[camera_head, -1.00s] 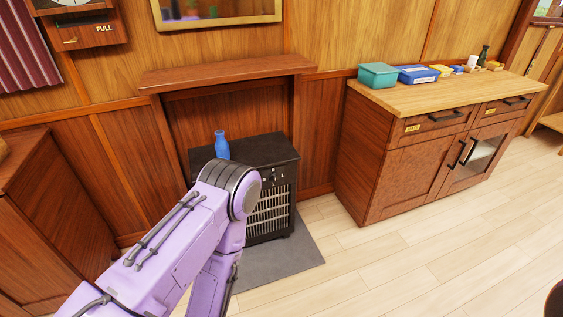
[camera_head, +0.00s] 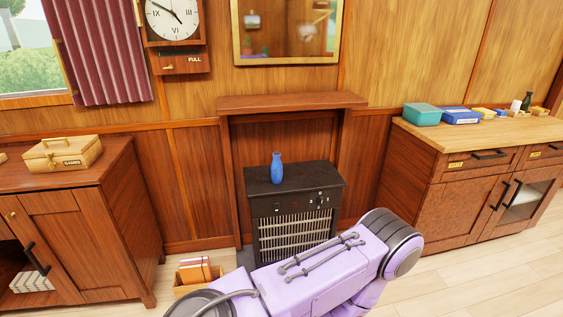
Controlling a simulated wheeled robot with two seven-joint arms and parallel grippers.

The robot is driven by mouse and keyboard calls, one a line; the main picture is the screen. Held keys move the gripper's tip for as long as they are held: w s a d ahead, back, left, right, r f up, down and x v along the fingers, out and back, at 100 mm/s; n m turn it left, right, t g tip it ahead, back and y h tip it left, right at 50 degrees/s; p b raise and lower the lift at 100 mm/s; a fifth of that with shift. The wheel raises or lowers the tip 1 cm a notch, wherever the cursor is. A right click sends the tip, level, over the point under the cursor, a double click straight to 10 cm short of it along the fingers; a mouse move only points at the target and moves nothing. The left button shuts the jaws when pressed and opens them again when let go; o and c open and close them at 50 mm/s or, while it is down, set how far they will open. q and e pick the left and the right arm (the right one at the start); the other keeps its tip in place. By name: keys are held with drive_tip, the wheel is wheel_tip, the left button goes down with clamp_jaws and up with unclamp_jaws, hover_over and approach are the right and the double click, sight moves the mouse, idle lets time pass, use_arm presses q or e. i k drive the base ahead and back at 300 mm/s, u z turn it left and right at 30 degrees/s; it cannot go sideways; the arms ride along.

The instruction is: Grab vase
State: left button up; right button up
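A blue vase (camera_head: 277,168) stands upright on the top of a black heater (camera_head: 315,186) with a light grille. The heater stands in a wooden fireplace-like surround under a shelf. One of my purple arms crosses the lower middle of the view, in front of the heater's lower part. Its gripper is not visible, and no gripper touches the vase. My other gripper is out of view as well.
A wooden mantel shelf (camera_head: 290,102) overhangs the heater. A left cabinet (camera_head: 90,215) carries a games box (camera_head: 63,153). A right cabinet (camera_head: 450,190) carries a teal box (camera_head: 422,114), a blue box (camera_head: 461,116) and a dark bottle (camera_head: 527,101). A crate of books (camera_head: 195,272) stands on the floor.

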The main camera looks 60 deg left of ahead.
sight(276, 167)
drive_tip(key=u, duration=0.2)
drive_tip(key=i, duration=1.6)
drive_tip(key=u, duration=0.95)
drive_tip(key=i, duration=0.85)
drive_tip(key=u, duration=0.8)
